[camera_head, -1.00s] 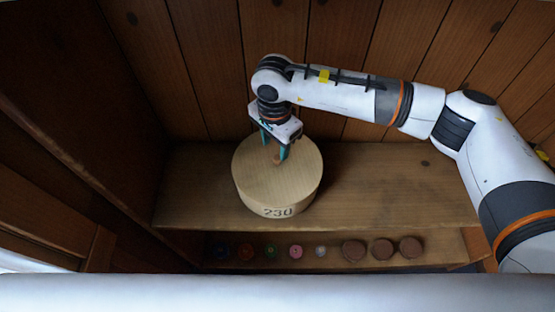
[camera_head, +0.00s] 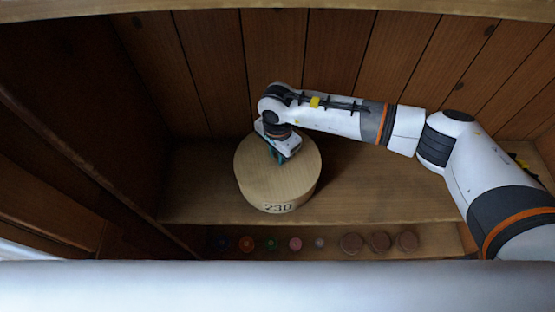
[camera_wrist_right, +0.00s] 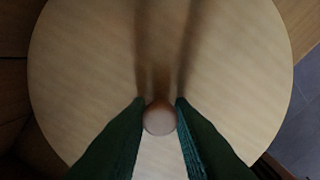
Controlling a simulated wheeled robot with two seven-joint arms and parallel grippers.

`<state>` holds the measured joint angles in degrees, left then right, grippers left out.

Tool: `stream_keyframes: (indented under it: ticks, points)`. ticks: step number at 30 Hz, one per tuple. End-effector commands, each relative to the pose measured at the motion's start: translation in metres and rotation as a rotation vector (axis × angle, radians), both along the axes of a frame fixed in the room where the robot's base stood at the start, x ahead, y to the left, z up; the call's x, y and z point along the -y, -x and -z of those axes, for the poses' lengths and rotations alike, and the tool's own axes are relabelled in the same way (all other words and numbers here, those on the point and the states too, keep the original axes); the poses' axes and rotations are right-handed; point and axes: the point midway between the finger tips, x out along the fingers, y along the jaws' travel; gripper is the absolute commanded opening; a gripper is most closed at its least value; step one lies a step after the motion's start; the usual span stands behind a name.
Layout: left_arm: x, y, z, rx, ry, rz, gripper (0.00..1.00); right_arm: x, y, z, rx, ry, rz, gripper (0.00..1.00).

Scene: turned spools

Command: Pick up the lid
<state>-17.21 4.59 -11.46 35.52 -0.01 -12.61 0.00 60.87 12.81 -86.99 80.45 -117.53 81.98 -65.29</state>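The lid (camera_head: 268,169) is the pale round wooden top of a drum-shaped box (camera_head: 278,208) marked "230", standing on the upper shelf. It fills most of the right wrist view (camera_wrist_right: 80,70). Its small round knob (camera_wrist_right: 160,118) sits between the two green fingers of my right gripper (camera_wrist_right: 160,106). The fingers lie close against the knob on both sides and appear shut on it. In the head view my right gripper (camera_head: 277,157) is low over the lid and mostly hides the knob. The lid sits level on the box, with no gap visible. My left gripper is not in view.
A plank wall (camera_head: 340,60) stands behind the upper shelf (camera_head: 390,190), which is clear right of the box. A dark side panel (camera_head: 80,90) is at the left. Several small coloured spools and brown round pieces (camera_head: 351,243) stand on the lower shelf.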

Motion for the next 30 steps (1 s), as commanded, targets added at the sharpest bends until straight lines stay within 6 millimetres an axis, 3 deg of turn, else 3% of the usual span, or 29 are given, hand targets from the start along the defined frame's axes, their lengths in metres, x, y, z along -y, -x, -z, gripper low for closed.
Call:
stream_keyframes:
  ticks: [1,3,14,24,30]
  points:
    - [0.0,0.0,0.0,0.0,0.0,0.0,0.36,0.0,0.0,0.0,0.001,-0.001,0.0,0.1]
    - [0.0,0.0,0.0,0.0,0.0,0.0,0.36,0.0,0.0,0.0,0.001,-0.001,0.0,0.0]
    - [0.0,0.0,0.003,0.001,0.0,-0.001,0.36,0.0,-0.002,-0.007,0.004,-0.003,0.001,0.0]
    - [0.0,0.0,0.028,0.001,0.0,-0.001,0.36,0.0,-0.002,-0.069,0.006,-0.002,-0.001,0.0]
    - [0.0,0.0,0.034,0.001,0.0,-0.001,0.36,0.0,-0.001,-0.097,0.004,-0.002,-0.001,0.0]
